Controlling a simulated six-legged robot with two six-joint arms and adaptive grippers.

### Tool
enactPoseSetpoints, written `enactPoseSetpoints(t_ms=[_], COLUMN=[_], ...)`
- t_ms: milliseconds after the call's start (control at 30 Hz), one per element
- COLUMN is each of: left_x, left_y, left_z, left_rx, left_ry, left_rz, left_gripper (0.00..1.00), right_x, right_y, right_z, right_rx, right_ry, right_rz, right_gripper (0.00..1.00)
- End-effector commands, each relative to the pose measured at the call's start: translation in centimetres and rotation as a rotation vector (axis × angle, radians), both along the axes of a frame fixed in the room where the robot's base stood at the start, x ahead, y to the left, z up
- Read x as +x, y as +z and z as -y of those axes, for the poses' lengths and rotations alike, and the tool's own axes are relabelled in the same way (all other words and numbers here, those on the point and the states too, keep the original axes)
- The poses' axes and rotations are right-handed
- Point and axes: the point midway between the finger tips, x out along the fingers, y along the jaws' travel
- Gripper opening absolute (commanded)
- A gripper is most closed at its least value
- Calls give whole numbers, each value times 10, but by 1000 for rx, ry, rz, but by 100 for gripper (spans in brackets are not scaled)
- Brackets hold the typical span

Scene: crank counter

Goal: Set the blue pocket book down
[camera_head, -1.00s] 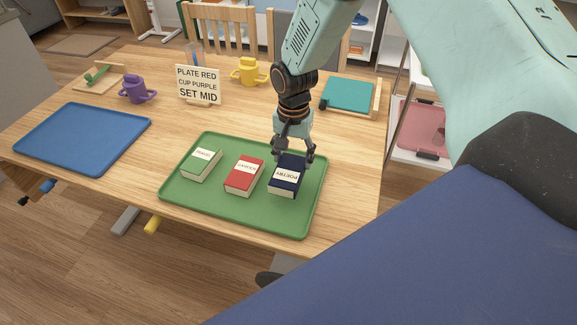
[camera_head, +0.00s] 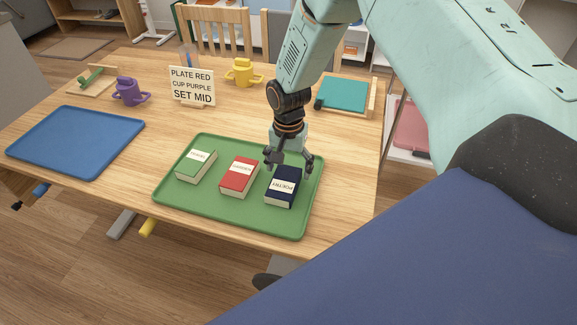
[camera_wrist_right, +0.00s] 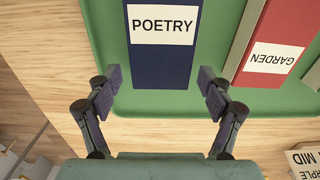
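The blue pocket book (camera_head: 283,188), labelled POETRY, lies on the green tray (camera_head: 232,221) at its right end. It also shows in the right wrist view (camera_wrist_right: 161,66), ahead of the fingers. My right gripper (camera_head: 289,166) is open at the far end of the blue book, with its fingers spread wider than the book. A red book (camera_head: 239,176), labelled GARDEN, and a green book (camera_head: 197,165) lie on the same tray to the left. My left gripper is not in view.
A blue tray (camera_head: 75,142) lies empty at the left. A sign (camera_head: 192,87) reading "PLATE RED CUP PURPLE SET MID" stands at the back, between a purple watering can (camera_head: 129,91) and a yellow one (camera_head: 242,73). A teal board (camera_head: 343,94) is at back right.

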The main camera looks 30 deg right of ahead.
Motion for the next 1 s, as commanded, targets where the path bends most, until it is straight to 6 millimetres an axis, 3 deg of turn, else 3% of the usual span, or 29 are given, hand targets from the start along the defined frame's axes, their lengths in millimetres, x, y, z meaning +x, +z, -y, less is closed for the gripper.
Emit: enactPoseSetpoints(t_ms=[300, 433, 800, 1000], left_x=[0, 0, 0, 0], left_y=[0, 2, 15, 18], left_z=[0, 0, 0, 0], left_rx=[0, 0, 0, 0], left_ry=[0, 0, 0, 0], left_rz=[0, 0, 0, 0], left_gripper=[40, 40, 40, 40], right_x=[0, 1, 1, 0], right_y=[1, 11, 84, 113], right_z=[0, 0, 0, 0], right_rx=[0, 1, 0, 0], right_ry=[0, 0, 0, -1], right_rz=[0, 2, 4, 1], right_gripper=[84, 84, 84, 84])
